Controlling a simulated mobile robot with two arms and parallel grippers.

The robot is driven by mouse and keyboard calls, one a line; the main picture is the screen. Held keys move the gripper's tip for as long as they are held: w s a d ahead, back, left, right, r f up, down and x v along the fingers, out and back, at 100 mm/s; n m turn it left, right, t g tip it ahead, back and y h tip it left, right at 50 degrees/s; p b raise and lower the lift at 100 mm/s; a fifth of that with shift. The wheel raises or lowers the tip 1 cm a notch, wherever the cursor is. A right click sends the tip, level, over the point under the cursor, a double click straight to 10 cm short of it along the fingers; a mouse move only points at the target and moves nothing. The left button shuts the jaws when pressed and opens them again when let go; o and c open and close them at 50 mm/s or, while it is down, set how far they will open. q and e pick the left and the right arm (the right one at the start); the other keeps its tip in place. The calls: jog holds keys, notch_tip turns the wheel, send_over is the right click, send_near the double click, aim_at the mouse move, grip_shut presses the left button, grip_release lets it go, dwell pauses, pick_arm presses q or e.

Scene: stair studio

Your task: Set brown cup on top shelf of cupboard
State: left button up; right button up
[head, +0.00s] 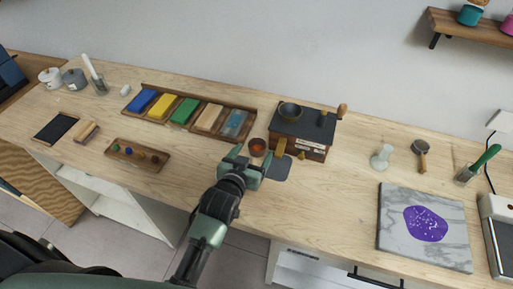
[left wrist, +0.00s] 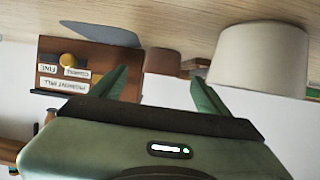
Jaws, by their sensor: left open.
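The brown cup (head: 258,147) stands on the wooden bench, just left of the pigment mill. It also shows in the left wrist view (left wrist: 163,61), which is upside down, in the gap between my fingers. My left gripper (head: 252,164) is open at the near side of the cup, one finger toward each side. I cannot tell whether the fingers touch it. The gripper hides the cup's lower part in the head view. My right gripper is not in view. I cannot make out the cupboard's top shelf in these frames.
The pigment mill (head: 299,141) stands close right of the cup, with a grey mat (head: 279,168) in front. A cream cylindrical object (left wrist: 262,62) is close on the other side. A divided colour tray (head: 192,117) lies behind left. A marble slab (head: 393,228) is right; bench between is clear.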

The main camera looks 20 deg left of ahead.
aim_at(260, 140)
pick_arm(q)
jog(key=shift+p+x, duration=0.35)
jog(key=shift+x, duration=1.5)
jog(key=shift+a+r, duration=0.1)
jog(key=shift+r, duration=0.1)
jog(key=c, duration=1.6)
jog(key=shift+r, duration=0.1)
jog(key=shift+c, duration=0.2)
